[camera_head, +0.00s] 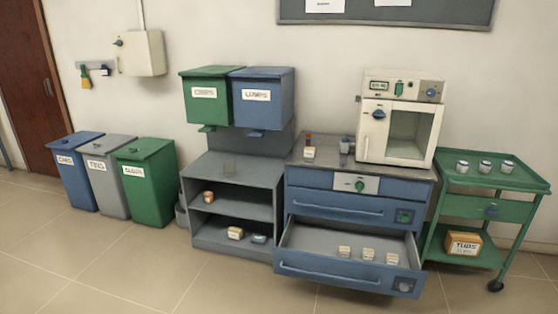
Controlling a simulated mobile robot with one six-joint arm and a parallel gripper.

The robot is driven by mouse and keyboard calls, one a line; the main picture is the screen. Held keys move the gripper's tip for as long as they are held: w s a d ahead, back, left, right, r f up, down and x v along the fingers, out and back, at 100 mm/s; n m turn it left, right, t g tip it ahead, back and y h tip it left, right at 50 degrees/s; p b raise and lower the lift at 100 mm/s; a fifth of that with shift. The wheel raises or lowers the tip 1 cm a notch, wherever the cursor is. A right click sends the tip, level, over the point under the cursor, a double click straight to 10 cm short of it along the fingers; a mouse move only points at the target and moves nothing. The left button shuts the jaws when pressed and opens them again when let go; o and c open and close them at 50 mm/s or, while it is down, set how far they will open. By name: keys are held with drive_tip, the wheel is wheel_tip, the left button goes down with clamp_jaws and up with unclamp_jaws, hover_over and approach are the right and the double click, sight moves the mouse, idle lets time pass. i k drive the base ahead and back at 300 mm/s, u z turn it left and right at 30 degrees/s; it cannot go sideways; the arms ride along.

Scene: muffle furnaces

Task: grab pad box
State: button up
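No box can be read as the pad box from here; the small labels are too blurred. Several small pale boxes could be it. A row of them (368,254) stands in the open lower drawer (325,238). A tan box (235,233) and a dark teal box (259,239) sit on the bottom shelf of the grey shelf unit. A small brown box (208,197) sits on its middle shelf. A larger orange-brown box (463,243) with a white label is on the trolley's lower shelf. My gripper is not in view.
The lower drawer juts out from the blue cabinet (330,206). A white furnace (400,125) stands on the counter. A green trolley (525,178) with small jars is at right. Bins (146,205) stand at left. The tiled floor in front is clear.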

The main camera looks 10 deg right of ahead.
sight(309, 152)
drive_tip(key=u, duration=0.05)
drive_tip(key=k, duration=0.5)
drive_tip(key=u, duration=0.75)
drive_tip(key=i, duration=2.15)
drive_tip(key=z, duration=1)
drive_tip(key=i, duration=0.95)
drive_tip(key=z, duration=0.55)
